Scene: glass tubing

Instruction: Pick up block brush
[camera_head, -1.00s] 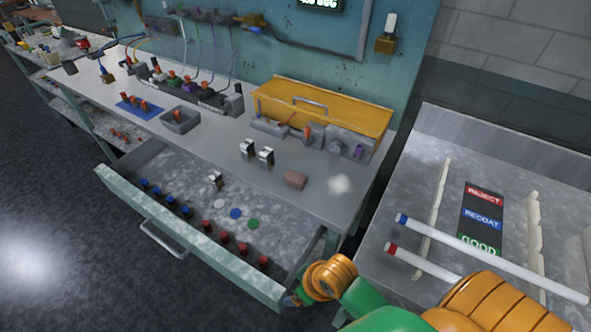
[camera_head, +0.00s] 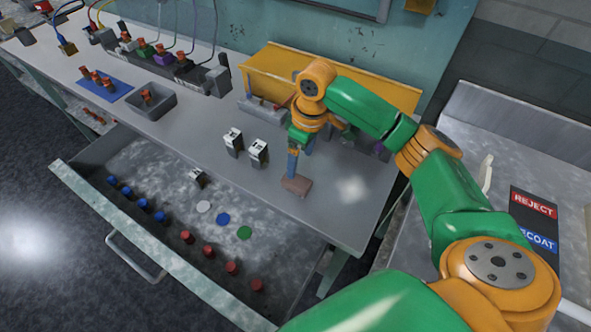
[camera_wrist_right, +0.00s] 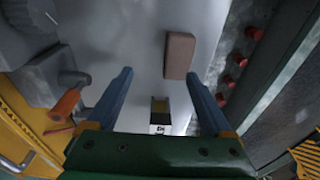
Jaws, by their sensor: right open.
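The block brush looks to be the small brown block (camera_head: 297,185) lying on the grey bench top, near the front edge above the open drawer. It also shows in the right wrist view (camera_wrist_right: 179,55), beyond the fingertips and nearer the right-hand finger. My right gripper (camera_head: 292,172) is over the bench just behind the block, pointing down, with one blue finger seen clearly in the head view. In the right wrist view its two blue fingers (camera_wrist_right: 160,76) are spread apart with nothing held between them. My left gripper is out of view.
Two small black-and-white blocks (camera_head: 246,145) stand left of the brown block. An open drawer (camera_head: 180,235) with red and blue pieces lies in front. A yellow-backed rack (camera_head: 265,70) stands behind. A tray with a REJECT label (camera_head: 534,203) is at right.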

